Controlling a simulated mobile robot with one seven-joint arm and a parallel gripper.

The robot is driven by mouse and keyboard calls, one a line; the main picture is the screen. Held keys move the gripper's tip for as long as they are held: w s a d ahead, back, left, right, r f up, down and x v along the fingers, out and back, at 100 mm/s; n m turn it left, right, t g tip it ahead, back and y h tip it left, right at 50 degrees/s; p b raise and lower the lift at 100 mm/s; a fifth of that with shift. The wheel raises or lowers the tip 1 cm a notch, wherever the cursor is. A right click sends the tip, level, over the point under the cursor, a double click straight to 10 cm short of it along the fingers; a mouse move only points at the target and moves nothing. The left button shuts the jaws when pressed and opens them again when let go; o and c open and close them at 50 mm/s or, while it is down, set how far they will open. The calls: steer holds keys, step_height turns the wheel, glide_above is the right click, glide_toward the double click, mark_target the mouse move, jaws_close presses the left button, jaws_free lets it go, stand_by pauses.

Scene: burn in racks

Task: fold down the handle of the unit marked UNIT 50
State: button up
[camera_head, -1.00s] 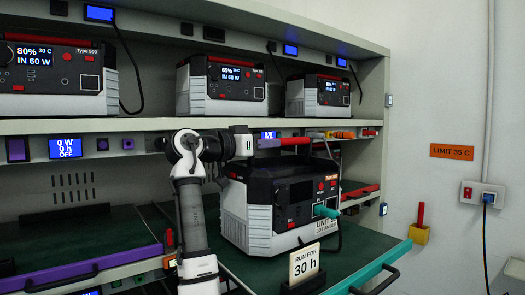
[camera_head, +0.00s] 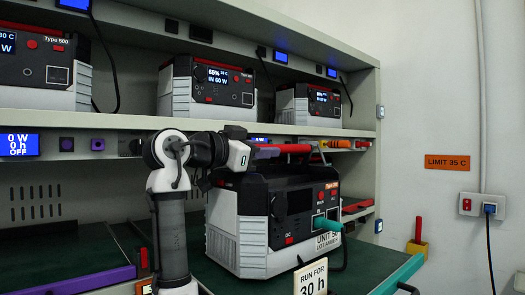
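The black and pale grey unit (camera_head: 275,215) stands on the green pull-out shelf, its front label reading UNIT and partly unreadable. Its screen is dark, and a teal plug (camera_head: 327,224) sits at its front. Its handle with a red grip (camera_head: 288,148) stands raised above the top. My gripper (camera_head: 251,153) is at the left end of this handle, level with the red grip. The fingers are small and dark here, so I cannot tell whether they touch or close on it.
A sign reading RUN FOR 30 h (camera_head: 311,279) stands in front of the unit. Lit units, including one reading 65% (camera_head: 207,88), fill the upper shelf (camera_head: 130,121) close above. A purple-edged shelf (camera_head: 75,283) lies to the left. The wall at right is clear of the arm.

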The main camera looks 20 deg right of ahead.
steer(key=shift+o, duration=1.2)
steer(key=shift+s+a+f, duration=0.1)
steer(key=shift+s+a, duration=0.1)
steer(key=shift+a, duration=0.25)
steer(key=b+v, duration=0.4)
steer(key=v, duration=0.9)
steer(key=shift+w, duration=0.1)
